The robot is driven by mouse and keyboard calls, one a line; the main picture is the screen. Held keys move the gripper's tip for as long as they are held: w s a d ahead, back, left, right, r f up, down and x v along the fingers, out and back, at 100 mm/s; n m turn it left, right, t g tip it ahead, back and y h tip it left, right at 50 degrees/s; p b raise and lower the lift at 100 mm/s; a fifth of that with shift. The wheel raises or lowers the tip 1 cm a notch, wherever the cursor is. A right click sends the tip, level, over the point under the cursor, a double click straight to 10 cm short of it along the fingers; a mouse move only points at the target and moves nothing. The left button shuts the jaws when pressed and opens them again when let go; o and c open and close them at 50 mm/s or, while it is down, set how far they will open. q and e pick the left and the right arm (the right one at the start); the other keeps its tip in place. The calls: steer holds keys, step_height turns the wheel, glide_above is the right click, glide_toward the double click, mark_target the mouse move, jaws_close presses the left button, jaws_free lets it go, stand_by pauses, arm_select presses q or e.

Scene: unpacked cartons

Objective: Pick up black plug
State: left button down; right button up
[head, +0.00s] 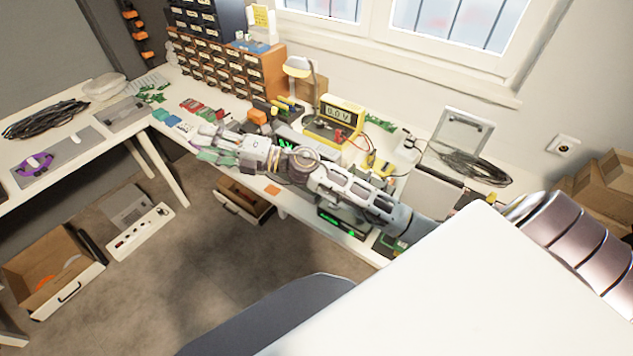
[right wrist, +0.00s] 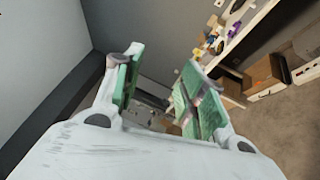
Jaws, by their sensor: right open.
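I cannot make out a black plug for certain in either view. A black coiled cable (head: 45,120) lies on the left table, and another dark cable coil (head: 478,168) lies at the right end of the workbench; no plug end is clear on either. My right gripper (head: 208,145) reaches over the left part of the workbench, its fingers pointing left. In the right wrist view the right gripper (right wrist: 158,88) shows its green-padded fingers spread, with nothing seen held between them. My left gripper is not in view.
The workbench (head: 180,84) carries a drawer cabinet (head: 215,70), a lamp (head: 300,68), a yellow meter (head: 340,112) and small electronics. The left table (head: 90,150) stands beside it.

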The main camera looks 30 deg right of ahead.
steer(key=s+d+f+n+g+h, duration=0.3)
steer(key=f+n+g+h, duration=0.2)
steer(key=f+n+g, duration=0.55)
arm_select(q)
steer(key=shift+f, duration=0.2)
arm_select(e)
steer(key=d+f+g+h, duration=0.2)
steer(key=d+h, duration=0.9)
steer(key=d, duration=1.3)
steer(key=shift+d+f, duration=0.15)
steer(key=shift+w+f, duration=0.1)
step_height(320, 180, down, 7)
steer(key=shift+f, duration=0.65)
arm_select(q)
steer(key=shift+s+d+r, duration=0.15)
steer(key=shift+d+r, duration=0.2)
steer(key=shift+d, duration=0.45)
arm_select(e)
steer(key=shift+n, duration=0.25)
